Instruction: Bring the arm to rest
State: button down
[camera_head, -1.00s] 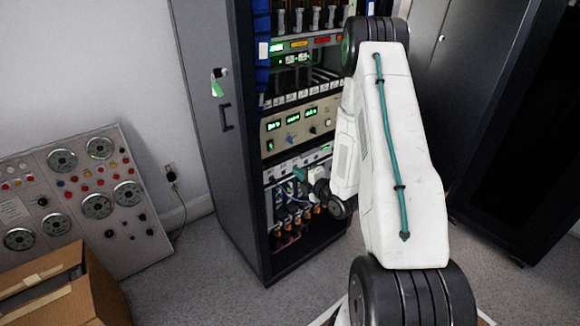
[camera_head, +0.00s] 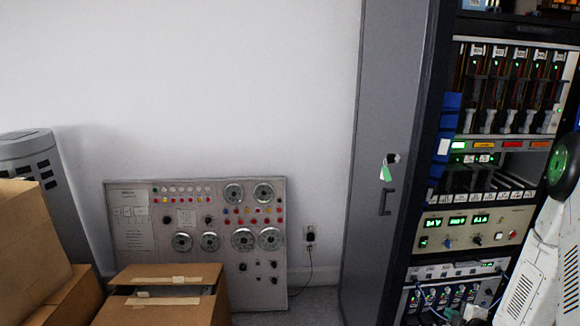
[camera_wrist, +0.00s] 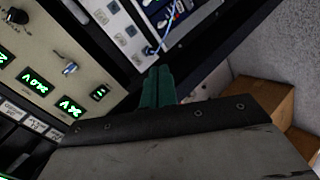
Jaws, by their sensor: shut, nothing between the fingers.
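My arm (camera_head: 545,245) is white with dark joints and shows only in part at the right edge of the head view, in front of the equipment rack (camera_head: 397,215). My gripper (camera_wrist: 158,87) shows in the wrist view as two green fingers, shut together with nothing between them. It is close to the rack front, near a beige panel (camera_wrist: 60,50) with green displays. I cannot tell whether the fingers touch anything.
A grey control panel (camera_head: 215,187) with dials leans on the wall. Cardboard boxes (camera_head: 165,310) and a grey cylindrical unit (camera_head: 50,175) stand at left. The rack's open side door (camera_head: 375,150) holds a key with a green tag. Carpet shows between panel and rack.

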jog(key=s+a+r+m+g+h, duration=0.1)
jog(key=s+a+r+m+g, duration=0.2)
jog(key=s+r+m+g, duration=0.75)
jog(key=s+a+r+m, duration=0.1)
jog(key=s+a+r, duration=0.5)
jog(key=r, duration=0.3)
jog(key=s+a+r+m+y, duration=0.1)
jog(key=s+a+r, duration=0.5)
jog(key=r, duration=0.3)
jog(key=s+a+r+m, duration=0.1)
jog(key=s+a+r, duration=0.6)
jog(key=a+r, duration=0.1)
jog(key=shift+a+r, duration=0.35)
jog(key=shift+r, duration=0.45)
